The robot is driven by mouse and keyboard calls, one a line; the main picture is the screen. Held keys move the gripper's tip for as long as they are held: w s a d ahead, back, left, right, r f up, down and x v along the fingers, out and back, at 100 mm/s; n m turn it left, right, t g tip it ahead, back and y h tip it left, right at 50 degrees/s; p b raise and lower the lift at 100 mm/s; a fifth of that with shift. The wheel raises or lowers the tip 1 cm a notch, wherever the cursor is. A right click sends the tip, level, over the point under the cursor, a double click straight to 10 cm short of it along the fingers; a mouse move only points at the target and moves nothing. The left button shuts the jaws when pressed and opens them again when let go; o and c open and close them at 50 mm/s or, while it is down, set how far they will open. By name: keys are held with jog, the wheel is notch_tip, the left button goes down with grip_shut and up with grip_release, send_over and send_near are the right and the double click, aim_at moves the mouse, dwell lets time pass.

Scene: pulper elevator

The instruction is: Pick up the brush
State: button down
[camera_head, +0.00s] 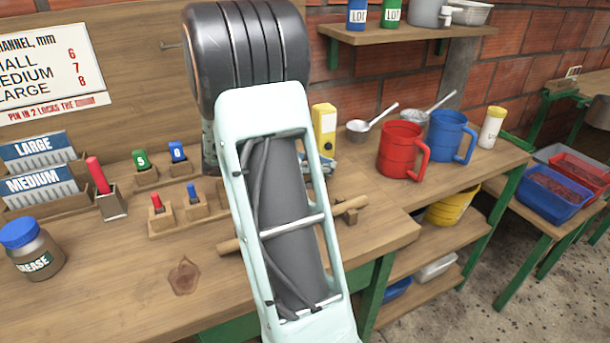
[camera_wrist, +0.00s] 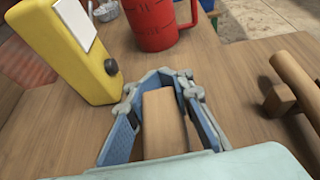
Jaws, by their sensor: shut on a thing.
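My gripper (camera_wrist: 160,82) shows in the wrist view with its blue fingers on both sides of a plain wooden block-like piece, which I take to be the brush (camera_wrist: 160,120). The fingers are shut on it, low over the wooden bench top. Its bristles cannot be made out. In the head view my arm hides most of the gripper and the brush; only a bit of the blue-grey fingers (camera_head: 322,163) shows beside the yellow device.
A yellow device (camera_wrist: 70,50) stands close left of my gripper; a red mug (camera_wrist: 150,22) is beyond. A wooden rod (camera_wrist: 292,72) lies to the right. In the head view, a blue mug (camera_head: 450,136), small labelled plugs (camera_head: 140,160) and a grease jar (camera_head: 31,250) stand on the bench.

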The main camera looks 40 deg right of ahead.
jog(key=shift+r, duration=0.15)
jog(key=shift+r, duration=0.25)
jog(key=r, duration=0.1)
jog(key=r+p, duration=0.1)
jog(key=r, duration=0.1)
jog(key=shift+a+r, duration=0.25)
jog(key=shift+a, duration=0.1)
jog(key=a+r, duration=0.1)
jog(key=a+r+p, duration=0.1)
jog(key=r, duration=0.1)
jog(key=a+r, duration=0.2)
jog(key=shift+s+p, duration=0.25)
jog(key=shift+p, duration=0.1)
jog(key=s+a+r+p, duration=0.1)
jog(key=a+r, duration=0.2)
jog(key=a, duration=0.6)
jog(key=shift+s+a+r, duration=0.15)
jog(key=shift+r, duration=0.25)
jog(key=c, duration=2.4)
grip_release()
grip_shut()
